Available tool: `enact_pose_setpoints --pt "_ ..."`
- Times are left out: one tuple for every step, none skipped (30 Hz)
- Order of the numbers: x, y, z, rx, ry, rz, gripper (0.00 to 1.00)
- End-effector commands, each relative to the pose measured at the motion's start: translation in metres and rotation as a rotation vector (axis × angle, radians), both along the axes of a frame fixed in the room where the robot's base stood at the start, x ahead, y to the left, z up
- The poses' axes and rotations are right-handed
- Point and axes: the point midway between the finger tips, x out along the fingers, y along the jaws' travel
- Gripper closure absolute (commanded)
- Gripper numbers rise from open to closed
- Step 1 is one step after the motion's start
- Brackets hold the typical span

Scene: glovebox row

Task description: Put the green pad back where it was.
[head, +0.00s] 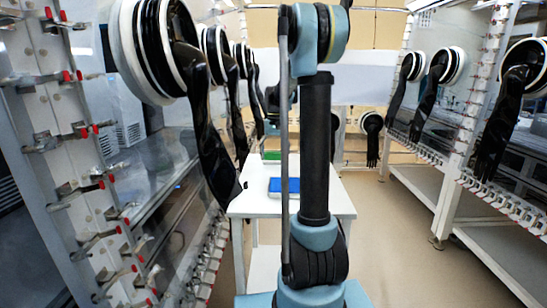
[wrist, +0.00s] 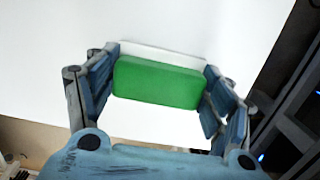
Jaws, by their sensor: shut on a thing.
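The green pad (wrist: 158,82) is a rounded block held between the two fingers of my gripper (wrist: 160,88) in the wrist view. The fingers press on its left and right ends. A thin white edge (wrist: 160,50) shows just beyond the pad; I cannot tell whether the pad touches it. In the head view, the green pad (head: 271,155) shows small at the far part of the white table (head: 262,205). My arm hides part of that area, and the fingertips are not clear there.
A blue pad (head: 284,185) on a white base lies on the table, nearer than the green one. Black gloves (head: 210,140) hang from ports at the left, one beside the table's left edge. More gloves (head: 425,90) hang at the right. The floor (head: 390,235) right of the table is clear.

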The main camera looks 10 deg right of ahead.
Motion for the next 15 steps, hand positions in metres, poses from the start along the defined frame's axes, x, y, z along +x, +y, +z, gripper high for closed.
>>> enact_pose_setpoints --pt "-0.0002 0.0000 0.0000 0.000 0.000 0.000 0.53" --pt "-0.0002 0.0000 0.0000 0.000 0.000 0.000 0.53" --pt "-0.0002 0.0001 0.0000 0.000 0.000 0.000 0.23" --pt "-0.0002 0.0001 0.0000 0.000 0.000 0.000 0.17" --pt "-0.0002 0.0001 0.0001 0.000 0.000 0.000 0.10" --pt "-0.0002 0.0003 0.0001 0.000 0.000 0.000 0.06" --pt "-0.0002 0.0003 0.0002 0.000 0.000 0.000 0.06" --pt "-0.0002 0.0003 0.0002 0.000 0.000 0.000 0.06" --pt "-0.0002 0.0003 0.0003 0.000 0.000 0.000 0.06" --pt "-0.0002 0.0003 0.0003 0.000 0.000 0.000 0.06" --pt "-0.0002 0.0003 0.0003 0.000 0.000 0.001 0.06" --pt "-0.0002 0.0003 0.0003 0.000 0.000 0.001 0.06" --pt "-0.0002 0.0003 0.0003 0.000 0.000 0.001 0.06" --pt "-0.0002 0.0004 0.0004 0.000 0.000 0.001 0.06" --pt "-0.0002 0.0004 0.0004 0.000 0.000 0.001 0.06"
